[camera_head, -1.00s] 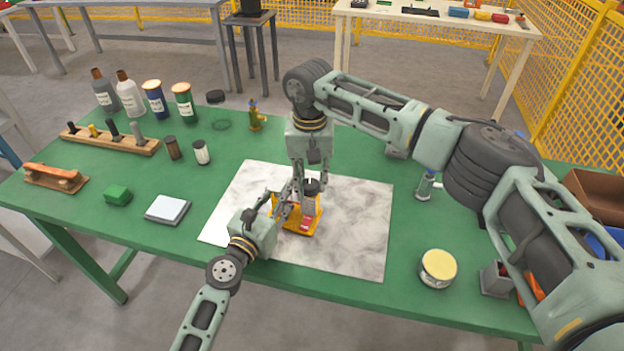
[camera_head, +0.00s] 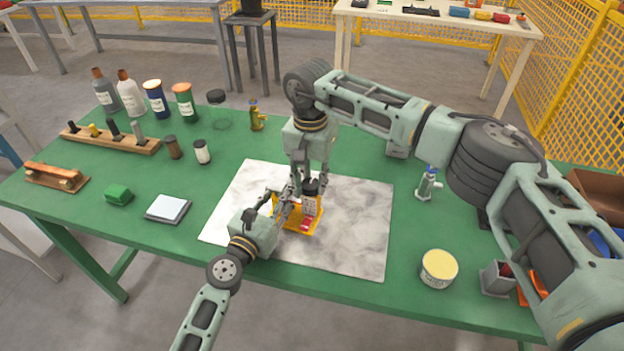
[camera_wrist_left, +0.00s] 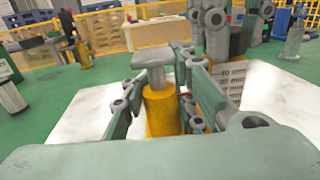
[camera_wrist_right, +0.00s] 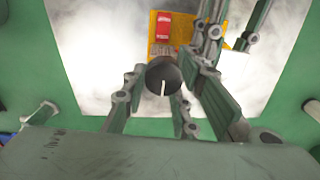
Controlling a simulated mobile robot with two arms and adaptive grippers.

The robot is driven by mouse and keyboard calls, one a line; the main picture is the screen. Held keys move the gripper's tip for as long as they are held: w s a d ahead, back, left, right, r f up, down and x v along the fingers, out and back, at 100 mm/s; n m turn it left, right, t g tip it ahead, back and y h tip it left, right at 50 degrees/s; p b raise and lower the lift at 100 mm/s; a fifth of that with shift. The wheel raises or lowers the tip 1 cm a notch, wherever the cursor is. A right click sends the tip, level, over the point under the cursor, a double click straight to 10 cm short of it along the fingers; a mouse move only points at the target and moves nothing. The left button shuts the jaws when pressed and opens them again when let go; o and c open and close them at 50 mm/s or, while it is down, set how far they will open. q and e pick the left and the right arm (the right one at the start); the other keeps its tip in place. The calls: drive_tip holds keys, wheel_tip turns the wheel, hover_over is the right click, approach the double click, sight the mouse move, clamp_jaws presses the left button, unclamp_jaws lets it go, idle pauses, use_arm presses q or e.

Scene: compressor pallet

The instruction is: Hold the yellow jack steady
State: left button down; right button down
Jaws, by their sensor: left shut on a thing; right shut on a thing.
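The yellow jack stands on the white marbled sheet. Its yellow base (camera_head: 292,222) shows in the head view, and its yellow cylinder (camera_wrist_left: 160,108) with a grey flat top (camera_wrist_left: 158,56) stands upright in the left wrist view. My left gripper (camera_head: 284,206) is shut on the jack, with fingers on both sides of the cylinder.
A red item (camera_head: 305,224) lies on the yellow base. The marbled sheet (camera_head: 355,225) is bare to the right. A cream-lidded tin (camera_head: 439,268), a grey tray (camera_head: 168,209), a green block (camera_head: 118,194) and several bottles stand farther out on the green table.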

sight(312, 186)
drive_tip(key=m, duration=0.5)
drive_tip(key=shift+d, duration=0.35)
drive_tip(key=shift+s+m, duration=0.1)
drive_tip(key=shift+m, duration=0.3)
drive_tip(key=c, duration=1.6)
unclamp_jaws()
drive_tip(key=shift+o, duration=0.2)
drive_tip(key=shift+r, duration=0.55)
drive_tip(key=shift+s+a+r, duration=0.1)
drive_tip(key=shift+a+r, duration=0.1)
drive_tip(key=shift+r, duration=1.55)
drive_tip(key=shift+s+a+r, duration=0.1)
drive_tip(key=shift+a+r, duration=0.1)
drive_tip(key=shift+r, duration=1.55)
